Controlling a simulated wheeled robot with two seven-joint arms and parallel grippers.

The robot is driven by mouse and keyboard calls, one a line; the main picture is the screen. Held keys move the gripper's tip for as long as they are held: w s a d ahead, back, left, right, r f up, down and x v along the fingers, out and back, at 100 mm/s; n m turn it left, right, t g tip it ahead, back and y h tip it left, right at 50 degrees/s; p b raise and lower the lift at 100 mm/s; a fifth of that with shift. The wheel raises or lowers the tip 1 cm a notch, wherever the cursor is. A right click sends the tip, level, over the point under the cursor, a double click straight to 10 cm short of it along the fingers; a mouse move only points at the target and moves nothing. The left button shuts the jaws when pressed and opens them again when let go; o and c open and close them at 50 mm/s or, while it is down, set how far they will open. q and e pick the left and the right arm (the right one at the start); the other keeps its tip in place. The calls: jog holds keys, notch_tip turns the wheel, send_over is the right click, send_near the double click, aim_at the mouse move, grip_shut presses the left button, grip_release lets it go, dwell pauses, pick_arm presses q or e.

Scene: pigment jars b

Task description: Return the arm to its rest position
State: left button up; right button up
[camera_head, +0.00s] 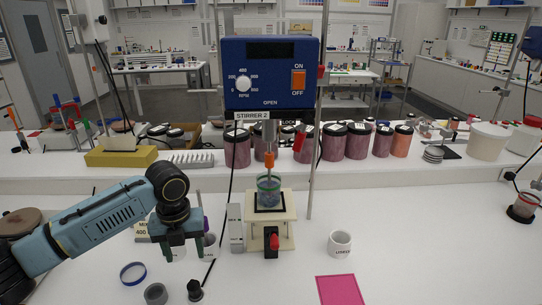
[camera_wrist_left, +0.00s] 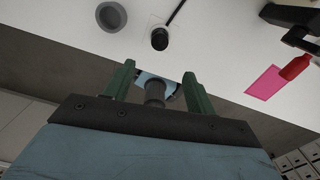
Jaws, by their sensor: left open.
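My left gripper (camera_head: 182,252) is in the lower left of the head view, fingers pointing down, open, above the white bench top. The wrist view shows its two green fingers (camera_wrist_left: 159,70) apart, with a grey cylindrical part visible between them; I cannot tell what it belongs to. A pale cup stands partly hidden behind the fingers in the head view. My left arm comes in from the left edge, bent at a dark joint above the gripper. My right gripper is not in view.
The stirrer's blue control box (camera_head: 270,72) and its pale stand (camera_head: 284,222) are right of the gripper. In front lie a blue ring (camera_head: 133,274), a grey round piece (camera_head: 156,293) and a black piece (camera_head: 195,291). A white cup (camera_head: 340,244) and pink square (camera_head: 341,290) are further right.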

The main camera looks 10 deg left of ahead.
pick_arm(q)
jog(key=s+d+f+n+t+h, duration=0.1)
jog(key=s+d+f+n, duration=0.4)
jog(key=s+d, duration=0.15)
jog(key=s+d+f+n+t+h, duration=0.1)
jog(key=s+d+f+n+h, duration=0.1)
jog(key=s+d+f+n, duration=0.35)
jog(key=s+a+r+n+t+y, duration=0.1)
jog(key=s+a+n+t+y, duration=0.3)
jog(key=s+n, duration=1.25)
notch_tip(320, 180, down, 29)
jog(key=w+n+g+h+b, duration=0.1)
jog(key=n+g+b, duration=0.1)
jog(key=g+b, duration=0.3)
jog(key=s+a+f+b, duration=0.2)
jog(key=s+f+b, duration=0.1)
jog(key=s+f, duration=0.5)
jog(key=s+a+f+b, duration=0.2)
jog(key=s+f, duration=0.6)
jog(key=f, duration=0.6)
jog(key=shift+s+b, duration=0.3)
jog(key=shift+b, duration=0.25)
